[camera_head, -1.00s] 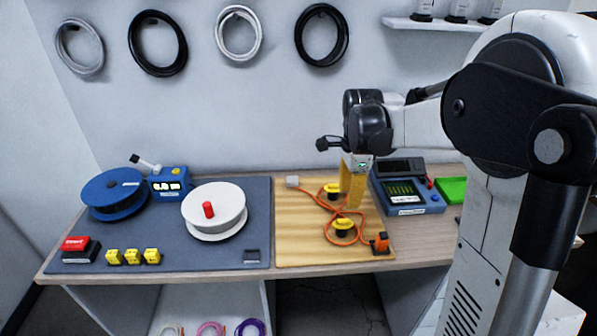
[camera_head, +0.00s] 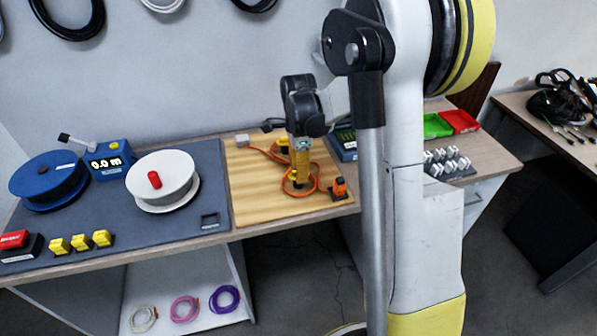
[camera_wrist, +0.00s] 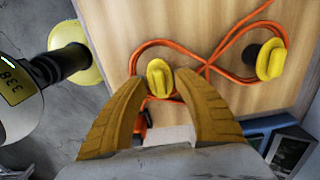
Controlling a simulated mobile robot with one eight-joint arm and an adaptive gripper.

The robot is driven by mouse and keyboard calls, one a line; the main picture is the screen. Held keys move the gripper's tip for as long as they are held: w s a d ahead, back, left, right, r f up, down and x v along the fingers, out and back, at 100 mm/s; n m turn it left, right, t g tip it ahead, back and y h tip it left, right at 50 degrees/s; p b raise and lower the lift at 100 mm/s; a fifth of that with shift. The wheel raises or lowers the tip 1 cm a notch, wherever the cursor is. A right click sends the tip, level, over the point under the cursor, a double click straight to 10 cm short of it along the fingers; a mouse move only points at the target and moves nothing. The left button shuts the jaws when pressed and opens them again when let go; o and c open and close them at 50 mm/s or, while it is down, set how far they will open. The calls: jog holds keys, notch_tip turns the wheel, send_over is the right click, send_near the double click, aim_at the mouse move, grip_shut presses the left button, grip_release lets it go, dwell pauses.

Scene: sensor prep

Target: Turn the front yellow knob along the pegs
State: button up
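The front yellow knob (camera_wrist: 160,78) shows in the wrist view between the tips of my gripper (camera_wrist: 160,82). The knob's raised bar runs roughly up and down in that view, and bare board shows between it and each finger. My yellow fingers are open and empty. The back yellow knob (camera_wrist: 271,60) stands to the right there, on a dark base. An orange cable (camera_wrist: 215,70) loops around both knobs on the wooden board (camera_wrist: 120,22). In the head view my gripper (camera_head: 299,188) is low over the front knob and largely hides it; the back knob (camera_head: 282,147) is partly visible behind.
An orange block (camera_head: 338,188) stands at the board's front right corner. A device (camera_head: 345,143) stands right of the board, partly hidden by my arm. On the dark mat to the left are a white spool (camera_head: 180,172), a blue reel (camera_head: 38,172) and yellow blocks (camera_head: 80,242).

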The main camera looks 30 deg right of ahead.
grip_shut()
jog(key=shift+n, duration=0.3)
jog(key=n, duration=0.3)
jog(key=shift+n, duration=0.3)
jog(key=n, duration=0.4)
jog(key=shift+n+p, duration=0.3)
jog(key=shift+p, duration=0.1)
jog(key=n, duration=0.4)
jog(key=shift+n, duration=2.5)
